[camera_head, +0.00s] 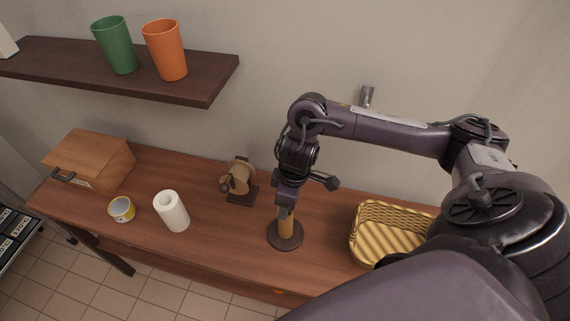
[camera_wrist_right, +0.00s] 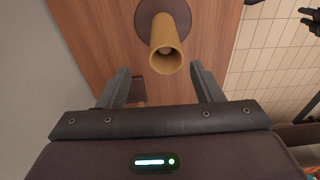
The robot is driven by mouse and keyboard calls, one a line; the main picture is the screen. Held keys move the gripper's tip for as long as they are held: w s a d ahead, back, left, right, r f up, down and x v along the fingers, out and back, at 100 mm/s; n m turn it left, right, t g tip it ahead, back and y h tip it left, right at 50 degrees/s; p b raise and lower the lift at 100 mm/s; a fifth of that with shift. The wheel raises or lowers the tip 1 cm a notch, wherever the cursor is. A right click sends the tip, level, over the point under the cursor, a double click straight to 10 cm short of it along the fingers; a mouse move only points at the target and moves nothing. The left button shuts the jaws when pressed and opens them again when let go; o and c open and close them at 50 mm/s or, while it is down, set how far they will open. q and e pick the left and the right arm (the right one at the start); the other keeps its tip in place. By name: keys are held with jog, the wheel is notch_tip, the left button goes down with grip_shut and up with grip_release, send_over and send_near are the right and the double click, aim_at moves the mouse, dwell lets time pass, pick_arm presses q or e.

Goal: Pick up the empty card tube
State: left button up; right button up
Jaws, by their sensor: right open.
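The empty card tube (camera_head: 286,222) is a bare brown tube that stands upright on a dark round base (camera_head: 284,240) on the wooden counter. In the right wrist view, the open end of the tube (camera_wrist_right: 166,60) faces the camera, between and a little beyond the fingertips. My right gripper (camera_head: 287,196) points down over the tube and hides its top in the head view. In the right wrist view my right gripper (camera_wrist_right: 160,80) is open, with a gap on each side of the tube. My left gripper is not in the head view.
A white paper roll (camera_head: 172,211), a yellow-and-white cup (camera_head: 121,209), a wooden box (camera_head: 93,160) and a brown object on a stand (camera_head: 239,182) are left of the tube. A wicker basket (camera_head: 385,236) is right. A dark claw-like shape at the wrist view's upper right is unclear.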

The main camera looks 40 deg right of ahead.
aim_at(286, 222)
jog(key=shift+w+f, duration=0.1)
jog(key=shift+f, duration=0.75)
jog(key=f, duration=0.2)
jog(key=s+p, duration=0.1)
jog(key=shift+a+f, duration=0.4)
notch_tip(286, 222, down, 2)
jog(key=shift+w+f, duration=0.15)
jog(key=shift+f, duration=0.1)
jog(key=shift+w+f, duration=0.1)
jog(key=shift+f, duration=0.15)
jog(key=shift+c, duration=0.3)
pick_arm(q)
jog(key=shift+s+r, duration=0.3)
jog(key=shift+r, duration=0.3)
pick_arm(e)
jog(key=c, duration=1)
